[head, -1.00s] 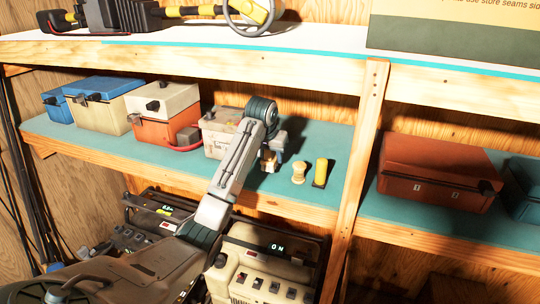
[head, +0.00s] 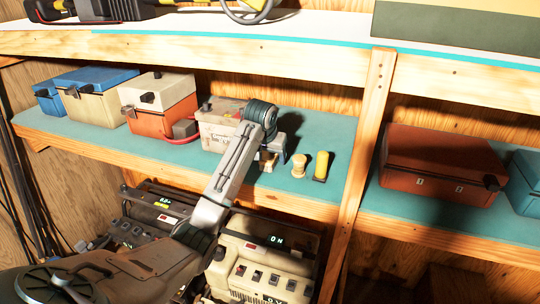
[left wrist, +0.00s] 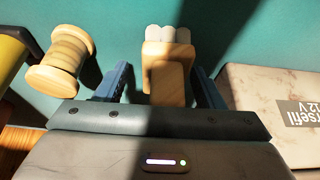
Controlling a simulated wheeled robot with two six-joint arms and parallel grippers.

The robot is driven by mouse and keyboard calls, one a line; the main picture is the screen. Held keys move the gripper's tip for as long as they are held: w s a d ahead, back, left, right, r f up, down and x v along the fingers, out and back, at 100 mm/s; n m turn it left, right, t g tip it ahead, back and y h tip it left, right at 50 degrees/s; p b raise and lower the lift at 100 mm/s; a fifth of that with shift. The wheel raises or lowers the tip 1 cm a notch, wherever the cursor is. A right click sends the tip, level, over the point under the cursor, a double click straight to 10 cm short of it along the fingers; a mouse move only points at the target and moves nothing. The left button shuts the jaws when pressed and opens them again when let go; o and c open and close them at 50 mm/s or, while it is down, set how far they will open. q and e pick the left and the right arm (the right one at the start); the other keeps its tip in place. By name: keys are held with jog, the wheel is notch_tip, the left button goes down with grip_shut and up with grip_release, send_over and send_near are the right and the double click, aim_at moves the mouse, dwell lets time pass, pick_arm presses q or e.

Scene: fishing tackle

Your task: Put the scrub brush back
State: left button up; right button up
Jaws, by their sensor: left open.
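The scrub brush, a small wooden block with white bristles, stands on the teal shelf mat; it shows in the left wrist view (left wrist: 168,75) and partly in the head view (head: 267,160). My left gripper (head: 275,156) is open at the brush. In the left wrist view, its blue fingers (left wrist: 160,88) stand on either side of the wooden block, with gaps visible. The gripper and wrist hide part of the brush in the head view. My right gripper is not in view.
A wooden spool (head: 299,165) and a yellow item (head: 321,166) stand close to the right of the gripper. A whitish battery box (head: 213,128) is close on the left. A wooden post (head: 365,150) divides the shelf, with a red-brown case (head: 440,165) beyond. The upper shelf hangs above.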

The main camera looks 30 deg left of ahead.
pick_arm(q)
jog(key=shift+a+r, duration=0.1)
jog(key=shift+s+r+b, duration=0.1)
jog(key=shift+r+b, duration=0.25)
jog(key=shift+b, duration=0.1)
jog(key=b+v, duration=0.1)
jog(key=v, duration=0.2)
jog(key=shift+s+r+b, duration=0.1)
jog(key=shift+b, duration=0.25)
jog(key=p+v, duration=0.2)
jog(key=shift+r, duration=0.4)
jog(key=shift+s+r+p, duration=0.2)
jog(key=shift+p, duration=0.2)
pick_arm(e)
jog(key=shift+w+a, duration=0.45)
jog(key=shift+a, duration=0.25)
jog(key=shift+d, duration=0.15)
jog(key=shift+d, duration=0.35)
